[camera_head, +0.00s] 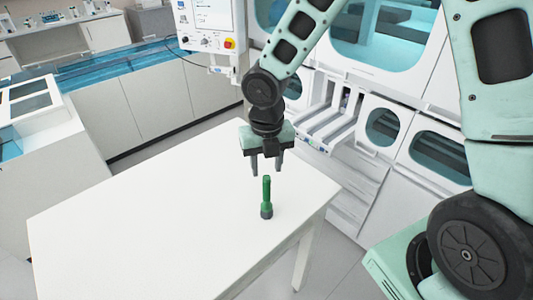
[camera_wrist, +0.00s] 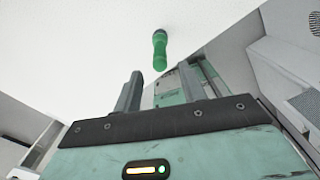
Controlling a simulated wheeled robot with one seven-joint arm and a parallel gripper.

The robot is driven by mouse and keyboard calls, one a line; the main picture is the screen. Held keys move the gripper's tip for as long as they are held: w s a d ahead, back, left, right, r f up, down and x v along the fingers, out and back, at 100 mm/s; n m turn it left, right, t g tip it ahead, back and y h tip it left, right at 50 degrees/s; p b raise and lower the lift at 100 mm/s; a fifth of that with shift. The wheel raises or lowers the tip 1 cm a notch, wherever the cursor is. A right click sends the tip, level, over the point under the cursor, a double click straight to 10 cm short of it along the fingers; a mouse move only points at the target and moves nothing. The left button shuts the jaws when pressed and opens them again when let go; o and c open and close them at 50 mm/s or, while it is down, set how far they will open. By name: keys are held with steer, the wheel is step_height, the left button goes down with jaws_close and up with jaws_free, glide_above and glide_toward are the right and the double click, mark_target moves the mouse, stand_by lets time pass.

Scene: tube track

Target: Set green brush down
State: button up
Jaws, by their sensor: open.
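The green brush (camera_head: 266,195) stands upright on the white table (camera_head: 150,220), its dark grey end down on the tabletop, near the table's right side. My gripper (camera_head: 266,173) is above the brush in the head view, its two fingers apart and pointing down, with nothing between them. In the wrist view the green brush (camera_wrist: 160,50) shows beyond the open fingers of my gripper (camera_wrist: 160,90), apart from them. Its lower end shows as a darker cap against the white surface.
The rest of the tabletop is bare. The table's right edge (camera_head: 310,225) is close to the brush. White cabinets with tinted windows (camera_head: 385,127) and a slotted unit (camera_head: 318,130) stand behind. A control panel with a screen (camera_head: 212,25) hangs at the back.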

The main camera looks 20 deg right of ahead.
step_height(320, 180, up, 4)
steer(key=shift+f, duration=0.2)
steer(key=shift+a+r, duration=0.1)
steer(key=shift+r, duration=0.1)
steer(key=s+a+r+m, duration=0.3)
steer(key=s+m, duration=0.7)
steer(key=m, duration=0.3)
steer(key=s+a+r+m, duration=0.3)
steer(key=s+m, duration=0.7)
steer(key=m, duration=0.3)
steer(key=shift+s+r+m+y, duration=0.15)
steer(key=shift+r+m+y, duration=0.15)
steer(key=shift+y, duration=0.1)
steer(key=shift+a, duration=0.1)
step_height(320, 180, down, 12)
steer(key=b, duration=1.2)
steer(key=shift+r, duration=0.1)
steer(key=shift+c, duration=0.5)
